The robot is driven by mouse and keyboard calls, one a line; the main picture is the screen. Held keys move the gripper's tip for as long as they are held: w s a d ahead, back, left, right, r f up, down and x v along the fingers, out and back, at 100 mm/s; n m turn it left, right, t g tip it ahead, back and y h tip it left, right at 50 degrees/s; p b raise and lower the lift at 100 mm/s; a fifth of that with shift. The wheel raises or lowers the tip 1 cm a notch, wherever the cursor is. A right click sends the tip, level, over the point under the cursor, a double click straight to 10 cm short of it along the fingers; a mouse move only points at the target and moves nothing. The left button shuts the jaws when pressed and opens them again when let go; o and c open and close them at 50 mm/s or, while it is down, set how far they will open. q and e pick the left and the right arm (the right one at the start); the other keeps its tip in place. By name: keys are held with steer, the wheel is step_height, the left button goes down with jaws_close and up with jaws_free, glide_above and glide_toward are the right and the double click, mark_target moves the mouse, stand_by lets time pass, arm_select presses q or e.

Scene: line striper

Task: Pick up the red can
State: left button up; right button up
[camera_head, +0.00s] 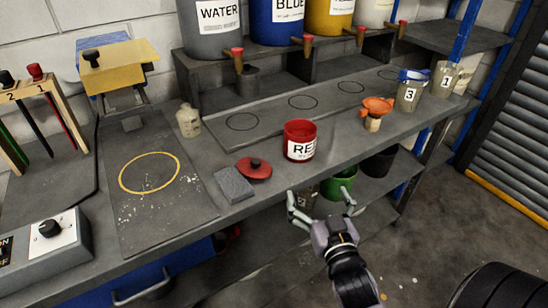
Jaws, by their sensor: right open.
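The red can (299,141) stands upright and open on the grey workbench, with a white label reading "RE" on its side. A red lid (254,169) with a dark knob lies to its left. My right gripper (320,202) is open and empty, in front of the bench edge, below and slightly right of the red can in the picture. It does not touch the can. My left gripper is not in view.
A grey block (233,185) lies near the bench edge, and a small cream bottle (188,121) stands further left. An orange funnel-like item (376,110) and cups labelled 3 (409,94) and 1 (443,79) stand right. A green container (341,184) sits on the lower shelf.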

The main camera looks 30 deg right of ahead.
steer(key=r, duration=0.1)
steer(key=p, duration=0.1)
glide_toward(304, 151)
steer(key=p+x, duration=0.1)
steer(key=x, duration=0.5)
steer(key=shift+w+a, duration=0.1)
steer(key=shift+w, duration=0.05)
steer(key=shift+p+x, duration=0.65)
steer(key=shift+x, duration=2.3)
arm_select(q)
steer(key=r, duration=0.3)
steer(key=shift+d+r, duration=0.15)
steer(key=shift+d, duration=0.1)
arm_select(e)
steer(key=c, duration=1.8)
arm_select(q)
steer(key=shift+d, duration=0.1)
arm_select(e)
steer(key=shift+r, duration=0.1)
steer(key=shift+c, duration=0.4)
